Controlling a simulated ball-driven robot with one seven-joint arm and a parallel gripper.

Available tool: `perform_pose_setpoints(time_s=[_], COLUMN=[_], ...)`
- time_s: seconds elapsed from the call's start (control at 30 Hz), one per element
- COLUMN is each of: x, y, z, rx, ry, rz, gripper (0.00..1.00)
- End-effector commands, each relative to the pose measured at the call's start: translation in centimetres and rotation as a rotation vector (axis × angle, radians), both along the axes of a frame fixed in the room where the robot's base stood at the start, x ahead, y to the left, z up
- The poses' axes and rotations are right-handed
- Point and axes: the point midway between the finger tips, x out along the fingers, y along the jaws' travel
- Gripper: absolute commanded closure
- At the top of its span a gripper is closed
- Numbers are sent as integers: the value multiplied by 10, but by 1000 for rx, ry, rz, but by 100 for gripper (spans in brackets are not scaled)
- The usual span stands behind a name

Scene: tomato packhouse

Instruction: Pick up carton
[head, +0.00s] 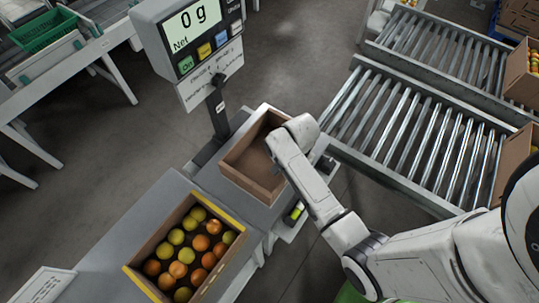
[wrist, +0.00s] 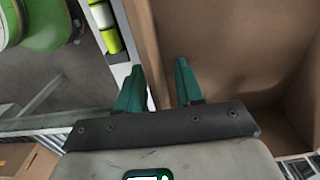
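An empty brown carton (head: 238,178) stands upright on the weighing platform (head: 212,178) in the head view. In the wrist view its brown inside (wrist: 225,45) fills the upper right. My gripper (wrist: 160,75) points down at the carton's near right wall, with one green finger on the inside and one on the outside. The fingers are apart with the wall's edge between them, and I see no clear grip on it. In the head view my wrist hides the fingers and part of that wall.
A carton of tomatoes (head: 136,279) sits on the bench at the front left.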

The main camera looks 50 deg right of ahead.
Motion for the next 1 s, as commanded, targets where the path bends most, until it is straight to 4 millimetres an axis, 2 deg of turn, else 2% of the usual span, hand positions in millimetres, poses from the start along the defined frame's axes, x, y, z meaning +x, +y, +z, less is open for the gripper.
perform_pose_setpoints(time_s=[0.27, 0.63, 1.0], x=[0, 0, 0], y=[0, 0, 0], z=[-3, -2, -2], rx=[-1, -1, -1], ry=[-2, -1, -2], rz=[0, 0, 0], gripper=[65, 100, 100])
